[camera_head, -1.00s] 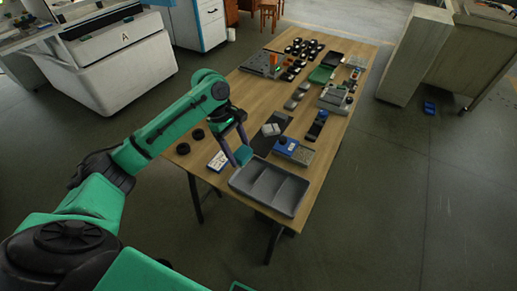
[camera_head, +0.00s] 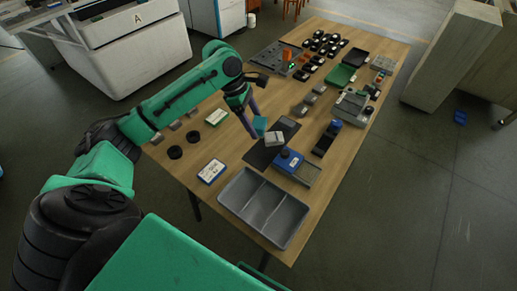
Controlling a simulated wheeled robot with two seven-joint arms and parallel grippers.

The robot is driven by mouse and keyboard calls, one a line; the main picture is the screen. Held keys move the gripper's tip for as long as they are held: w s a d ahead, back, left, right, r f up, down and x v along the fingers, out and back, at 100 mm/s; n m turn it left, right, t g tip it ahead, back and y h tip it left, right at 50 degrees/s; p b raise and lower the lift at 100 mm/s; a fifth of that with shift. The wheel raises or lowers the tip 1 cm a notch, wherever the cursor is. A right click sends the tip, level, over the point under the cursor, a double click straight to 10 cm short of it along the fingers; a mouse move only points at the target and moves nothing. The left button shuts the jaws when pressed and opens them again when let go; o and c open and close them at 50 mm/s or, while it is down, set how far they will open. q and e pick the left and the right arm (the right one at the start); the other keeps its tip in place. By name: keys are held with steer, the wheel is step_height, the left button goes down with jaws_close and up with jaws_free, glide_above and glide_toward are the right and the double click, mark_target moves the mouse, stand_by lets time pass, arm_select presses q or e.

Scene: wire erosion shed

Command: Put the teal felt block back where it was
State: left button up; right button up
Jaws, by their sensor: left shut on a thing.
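The teal felt block (camera_head: 260,124) is between the fingers of my left gripper (camera_head: 255,130). My left arm comes in from the left, and the gripper is shut on the block. The block shows at the left edge of a dark mat (camera_head: 258,156), just up and left of a light grey block (camera_head: 275,139) on that mat. I cannot tell whether the teal block touches the surface or hangs above it. My right gripper is not in view.
A grey tray with compartments (camera_head: 282,239) lies at the table's near end, seemingly empty. A blue item (camera_head: 289,160) sits right of the mat, a white-and-blue card (camera_head: 212,171) left of it. Two black rings (camera_head: 175,152) lie at the left. Bare wood (camera_head: 225,150) shows left of the mat.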

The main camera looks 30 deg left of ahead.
arm_select(q)
glide_above(260, 157)
steer(key=a, duration=0.2)
step_height(260, 157, down, 6)
steer(key=f, duration=0.7)
steer(key=shift+s+d+f, duration=0.2)
steer(key=shift+d+f, duration=0.05)
steer(key=shift+f, duration=0.2)
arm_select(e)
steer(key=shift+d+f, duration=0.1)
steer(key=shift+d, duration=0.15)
arm_select(q)
steer(key=shift+w, duration=0.1)
steer(key=o, duration=1.3)
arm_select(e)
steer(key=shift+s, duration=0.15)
